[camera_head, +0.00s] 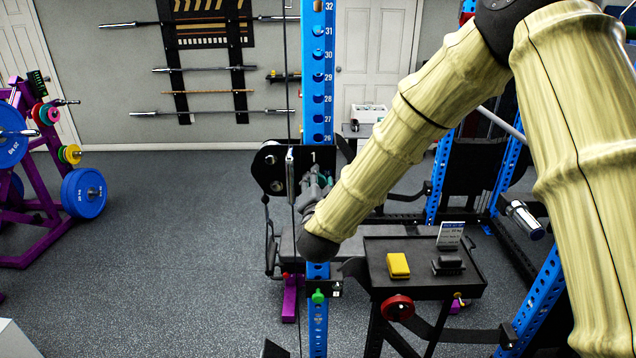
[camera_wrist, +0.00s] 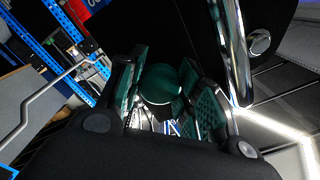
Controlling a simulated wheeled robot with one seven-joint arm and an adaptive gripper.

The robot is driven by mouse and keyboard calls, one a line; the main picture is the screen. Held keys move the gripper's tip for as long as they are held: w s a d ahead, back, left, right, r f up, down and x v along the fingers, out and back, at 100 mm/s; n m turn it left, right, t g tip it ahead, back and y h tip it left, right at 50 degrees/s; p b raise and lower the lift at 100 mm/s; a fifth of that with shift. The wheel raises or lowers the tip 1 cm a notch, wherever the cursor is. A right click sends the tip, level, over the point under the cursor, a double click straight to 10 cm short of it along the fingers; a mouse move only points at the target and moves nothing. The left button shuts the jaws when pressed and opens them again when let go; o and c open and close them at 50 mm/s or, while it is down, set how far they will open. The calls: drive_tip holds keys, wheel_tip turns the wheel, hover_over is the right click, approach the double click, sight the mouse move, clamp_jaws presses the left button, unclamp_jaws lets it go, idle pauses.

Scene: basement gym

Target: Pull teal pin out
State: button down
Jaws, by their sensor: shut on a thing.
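The teal pin's round knob (camera_wrist: 160,84) sits between the finger pads in the wrist view. In the head view my gripper (camera_head: 318,185) is at the blue numbered upright (camera_head: 317,75), beside the black plate (camera_head: 271,172). The pin cannot be made out clearly there, as the gripper and my arm cover that spot.
A chrome bar (camera_wrist: 232,50) runs close to the right finger in the wrist view. A small black table (camera_head: 420,285) with a yellow block (camera_head: 398,265) stands right of the upright. A green knob (camera_head: 318,297) is lower on the upright.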

drive_tip(key=shift+s+f+b, duration=0.1)
drive_tip(key=shift+s+b, duration=0.8)
drive_tip(key=shift+s, duration=0.1)
drive_tip(key=c, duration=1.2)
unclamp_jaws()
drive_tip(key=shift+o, duration=1.3)
drive_tip(key=shift+s, duration=0.2)
drive_tip(key=shift+w, duration=0.1)
